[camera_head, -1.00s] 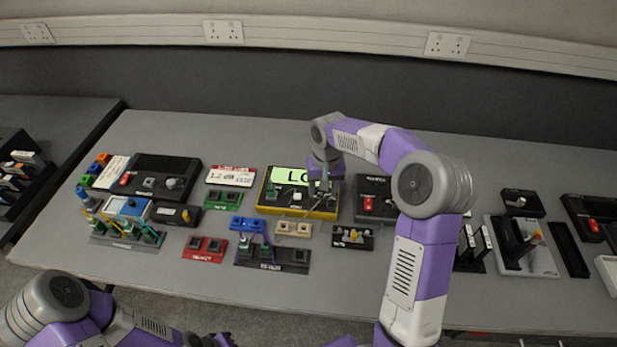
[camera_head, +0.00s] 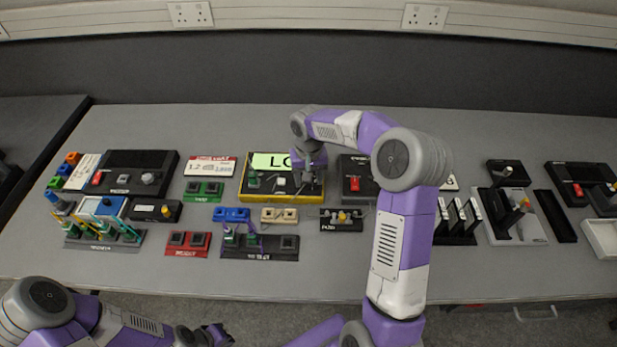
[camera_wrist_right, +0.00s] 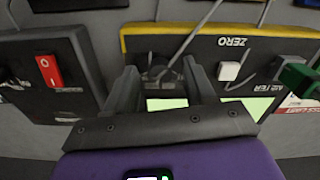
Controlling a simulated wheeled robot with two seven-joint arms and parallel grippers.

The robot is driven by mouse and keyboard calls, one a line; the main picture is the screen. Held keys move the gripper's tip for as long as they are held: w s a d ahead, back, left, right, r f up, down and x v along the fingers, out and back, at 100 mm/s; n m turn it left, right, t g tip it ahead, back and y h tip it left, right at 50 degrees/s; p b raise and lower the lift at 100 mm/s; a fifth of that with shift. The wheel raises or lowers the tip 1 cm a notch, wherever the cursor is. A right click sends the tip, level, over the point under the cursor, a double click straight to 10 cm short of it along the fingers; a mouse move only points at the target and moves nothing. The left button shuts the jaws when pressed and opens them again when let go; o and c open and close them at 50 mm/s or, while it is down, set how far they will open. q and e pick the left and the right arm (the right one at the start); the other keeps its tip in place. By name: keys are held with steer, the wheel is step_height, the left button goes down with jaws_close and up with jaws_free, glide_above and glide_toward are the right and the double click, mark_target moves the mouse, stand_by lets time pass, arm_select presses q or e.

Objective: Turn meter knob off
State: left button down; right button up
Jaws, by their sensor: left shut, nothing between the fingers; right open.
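The meter (camera_head: 247,187) is a black box with a yellow edge and a pale green display (camera_head: 270,161), partly covered by my right gripper in the head view. The meter also shows upside down in the wrist view (camera_wrist_right: 205,48), with a white ZERO button (camera_wrist_right: 229,71). My right gripper (camera_head: 308,183) is over the meter's right end. In the wrist view my right gripper (camera_wrist_right: 160,85) is open, its fingers on either side of a dark knob (camera_wrist_right: 155,68); I cannot tell whether they touch it. My left gripper (camera_head: 220,334) is shut and empty at the bottom edge.
A black box with a red rocker switch (camera_head: 354,184) stands close to the right of the meter. Small socket blocks (camera_head: 279,215) lie in front. The table behind the meter is clear.

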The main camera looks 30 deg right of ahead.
jaws_close()
steer(key=n+p, duration=0.2)
steer(key=shift+r+n, duration=0.15)
steer(key=shift+n, duration=0.25)
steer(key=n+p, duration=0.3)
steer(key=n, duration=0.1)
steer(key=n+p, duration=0.2)
steer(key=n, duration=0.3)
steer(key=n+p, duration=0.2)
steer(key=n, duration=0.2)
steer(key=shift+w+n, duration=0.1)
steer(key=shift+n, duration=0.2)
stand_by(0.4)
